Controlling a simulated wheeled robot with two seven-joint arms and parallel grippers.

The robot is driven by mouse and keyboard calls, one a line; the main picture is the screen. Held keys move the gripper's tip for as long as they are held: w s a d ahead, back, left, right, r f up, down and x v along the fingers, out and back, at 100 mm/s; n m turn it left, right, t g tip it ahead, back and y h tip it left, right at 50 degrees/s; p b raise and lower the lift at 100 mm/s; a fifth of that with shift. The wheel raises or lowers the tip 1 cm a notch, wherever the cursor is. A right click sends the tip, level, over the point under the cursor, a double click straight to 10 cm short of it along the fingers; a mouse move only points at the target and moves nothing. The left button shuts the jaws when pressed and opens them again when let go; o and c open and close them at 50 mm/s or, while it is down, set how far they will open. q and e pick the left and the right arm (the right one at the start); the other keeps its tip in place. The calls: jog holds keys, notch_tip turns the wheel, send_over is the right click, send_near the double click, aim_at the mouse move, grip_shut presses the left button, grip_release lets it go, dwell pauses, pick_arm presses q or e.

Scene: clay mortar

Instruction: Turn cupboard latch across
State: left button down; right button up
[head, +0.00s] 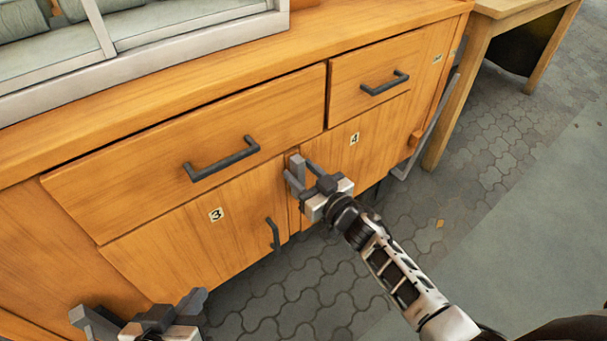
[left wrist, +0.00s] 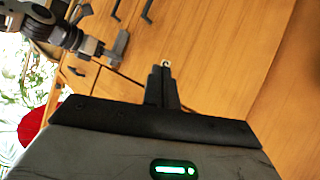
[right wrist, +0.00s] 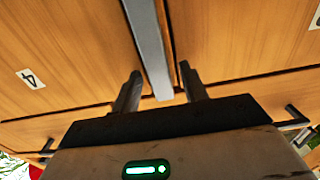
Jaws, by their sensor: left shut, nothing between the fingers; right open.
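The cupboard latch is a grey bar (right wrist: 150,45) that lies along the seam between two doors in the right wrist view. In the head view, its end (head: 296,162) shows at the top of the seam, partly hidden by my right gripper. My right gripper (head: 306,177) is open at the latch. In the right wrist view, its fingers (right wrist: 159,92) stand on either side of the bar's end, with gaps visible. My left gripper (head: 163,315) is low at the front left, away from the latch. Its fingers (left wrist: 162,86) are together and empty.
The wooden cupboard has door 3 (head: 165,235) and door 4 (head: 350,170), with drawers and dark handles (head: 222,160) above. A glazed frame (head: 165,30) stands on top. A wooden table (head: 480,60) is at the right. The paved floor (head: 300,300) in front is clear.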

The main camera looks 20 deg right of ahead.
grip_shut()
